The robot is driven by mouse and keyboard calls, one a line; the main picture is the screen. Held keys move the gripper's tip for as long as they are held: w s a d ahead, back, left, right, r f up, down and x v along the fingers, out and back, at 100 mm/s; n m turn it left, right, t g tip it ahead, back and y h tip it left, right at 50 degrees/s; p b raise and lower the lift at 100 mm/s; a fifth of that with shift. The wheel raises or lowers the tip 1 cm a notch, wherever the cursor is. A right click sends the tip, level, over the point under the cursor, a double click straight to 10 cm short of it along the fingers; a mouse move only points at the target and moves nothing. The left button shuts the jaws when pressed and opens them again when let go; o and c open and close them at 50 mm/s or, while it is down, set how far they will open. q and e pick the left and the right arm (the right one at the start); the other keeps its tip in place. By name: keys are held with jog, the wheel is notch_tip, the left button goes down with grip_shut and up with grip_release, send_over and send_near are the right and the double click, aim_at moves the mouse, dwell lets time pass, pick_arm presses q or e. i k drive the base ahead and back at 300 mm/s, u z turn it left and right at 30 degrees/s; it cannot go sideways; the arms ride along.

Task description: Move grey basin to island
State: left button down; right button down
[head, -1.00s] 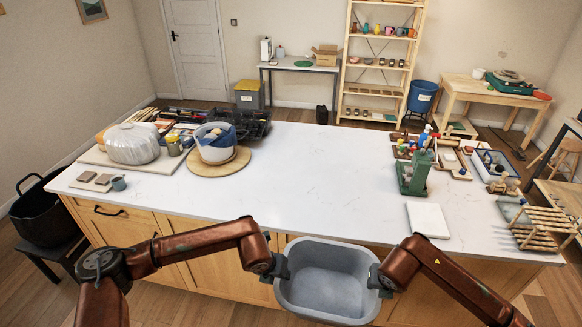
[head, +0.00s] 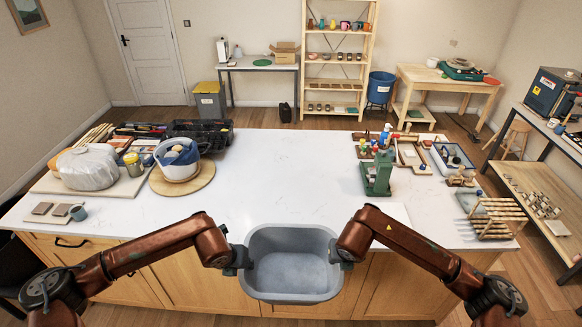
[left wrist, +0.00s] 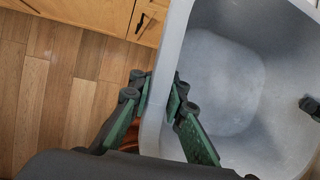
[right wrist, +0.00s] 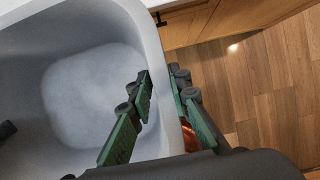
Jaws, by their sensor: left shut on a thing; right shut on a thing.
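The grey basin (head: 291,272) is an empty, open tub held level between my two arms, at the front edge of the white-topped island (head: 281,182). My left gripper (head: 238,258) is shut on the basin's left wall; in the left wrist view its fingers (left wrist: 170,98) straddle the rim. My right gripper (head: 340,250) is shut on the right wall; in the right wrist view its fingers (right wrist: 160,92) straddle that rim. In the head view the basin's far rim overlaps the island's front edge. The wrist views show wooden floor beside the basin.
The island's middle is bare. At its left stand a wrapped clay block (head: 88,168) and a white bucket (head: 177,160) on a round board. At its right are a green press (head: 378,174), a wooden rack (head: 488,218) and small tools.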

aim_at(290, 209)
jog(key=i, duration=1.25)
